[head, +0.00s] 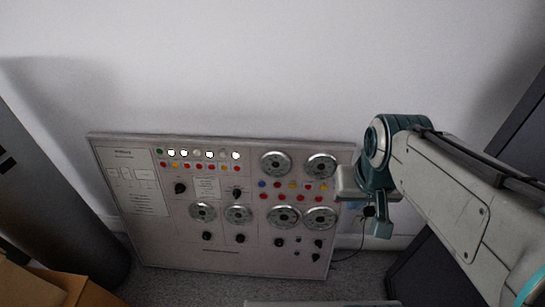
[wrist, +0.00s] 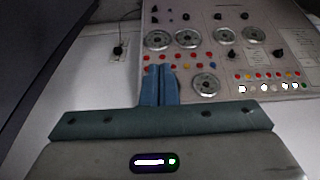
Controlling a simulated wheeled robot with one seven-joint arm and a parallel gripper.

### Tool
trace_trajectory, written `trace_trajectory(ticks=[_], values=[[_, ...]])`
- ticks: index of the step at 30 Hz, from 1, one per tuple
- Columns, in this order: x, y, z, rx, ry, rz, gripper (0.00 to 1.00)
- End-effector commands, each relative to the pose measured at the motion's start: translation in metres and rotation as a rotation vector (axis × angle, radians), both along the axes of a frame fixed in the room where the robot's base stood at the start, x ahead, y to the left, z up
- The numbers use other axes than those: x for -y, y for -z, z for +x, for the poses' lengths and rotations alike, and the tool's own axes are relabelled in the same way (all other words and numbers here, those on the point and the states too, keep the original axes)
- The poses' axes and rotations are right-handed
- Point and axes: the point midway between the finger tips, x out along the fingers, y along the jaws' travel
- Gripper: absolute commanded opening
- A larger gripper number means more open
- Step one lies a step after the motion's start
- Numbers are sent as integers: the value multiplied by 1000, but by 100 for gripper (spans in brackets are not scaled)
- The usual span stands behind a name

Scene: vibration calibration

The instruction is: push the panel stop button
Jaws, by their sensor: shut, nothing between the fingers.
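The light grey panel (head: 150,235) leans against the wall in the head view; it fills the upper right of the wrist view (wrist: 285,30). It carries rows of small coloured buttons, several of them red (head: 198,167). I cannot tell which one is the stop button. My gripper (head: 383,229) is at the panel's right edge in the head view. In the wrist view its blue fingers (wrist: 160,68) are shut together and empty. They overlap the red, yellow and blue button cluster (wrist: 186,66) and hide part of the panel; contact cannot be told.
Round metal dials (head: 276,165) and black knobs (head: 180,188) cover the panel. A wall socket with a black plug (wrist: 118,50) is beside it. A dark cabinet (head: 425,265) stands at right, a cardboard box (head: 75,290) at lower left. The wall above is clear.

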Motion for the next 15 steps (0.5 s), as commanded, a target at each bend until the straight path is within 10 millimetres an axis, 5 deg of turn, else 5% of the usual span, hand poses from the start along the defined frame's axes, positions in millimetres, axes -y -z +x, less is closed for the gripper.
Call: trace_trajectory(ticks=[8, 15], values=[[4, 19, 12, 36, -21, -29, 0], [17, 90, 70, 219, -164, -167, 0]])
